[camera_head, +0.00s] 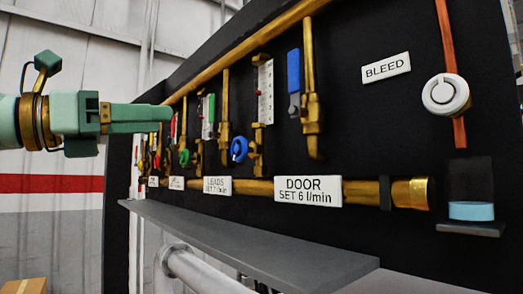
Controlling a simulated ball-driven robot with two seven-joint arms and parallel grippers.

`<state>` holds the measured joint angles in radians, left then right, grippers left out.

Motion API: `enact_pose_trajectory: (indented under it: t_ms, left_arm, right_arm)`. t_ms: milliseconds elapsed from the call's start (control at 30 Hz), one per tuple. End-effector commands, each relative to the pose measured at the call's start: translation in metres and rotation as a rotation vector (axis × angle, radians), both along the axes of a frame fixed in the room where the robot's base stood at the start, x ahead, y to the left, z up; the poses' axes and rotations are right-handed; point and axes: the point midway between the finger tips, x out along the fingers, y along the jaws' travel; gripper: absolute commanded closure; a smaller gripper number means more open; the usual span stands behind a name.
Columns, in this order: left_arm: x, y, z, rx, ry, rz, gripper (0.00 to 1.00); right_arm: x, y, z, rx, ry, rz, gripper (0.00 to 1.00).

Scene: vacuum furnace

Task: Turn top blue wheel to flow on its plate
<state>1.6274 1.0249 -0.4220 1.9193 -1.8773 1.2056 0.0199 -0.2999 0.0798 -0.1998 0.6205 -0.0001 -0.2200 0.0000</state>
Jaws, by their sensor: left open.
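A blue wheel (239,149) sits low on the black panel, beside a clear flow meter (265,92) with a white scale. The scale reading is too small to tell. A white plate (308,190) below and to the right reads "DOOR SET 6 l/min". My left gripper (168,113) comes in from the left, pointing right, seen side-on with its fingers overlapping. It is open and empty, left of the blue wheel and apart from it in the picture. My right gripper is out of view.
A blue lever (293,75) and brass pipes stand right of the meter. Further left are a green wheel (184,157) and a "LEADS" plate (217,186). A grey ledge (250,245) juts out below. At right are a white knob (445,94) and a "BLEED" plate (386,68).

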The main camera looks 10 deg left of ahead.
Motion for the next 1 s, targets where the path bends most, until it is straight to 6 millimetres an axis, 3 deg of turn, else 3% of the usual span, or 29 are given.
enact_pose_trajectory:
  t_ms: [100, 267, 800, 1000]
  left_arm:
    - [0.006, 0.003, -0.019, 0.059, 0.062, 0.08, 0.35]
    - [0.015, -0.001, -0.025, 0.065, 0.11, 0.086, 0.35]
    - [0.112, -0.077, -0.022, 0.061, 0.111, 0.082, 0.35]
    - [0.132, -0.092, -0.024, 0.061, 0.108, 0.084, 0.35]
  right_arm:
    - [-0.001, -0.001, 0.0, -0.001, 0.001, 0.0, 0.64]
    - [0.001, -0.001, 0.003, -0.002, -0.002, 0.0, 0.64]
    - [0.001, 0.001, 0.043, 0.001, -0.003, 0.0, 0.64]
    - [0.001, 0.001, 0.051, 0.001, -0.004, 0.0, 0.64]
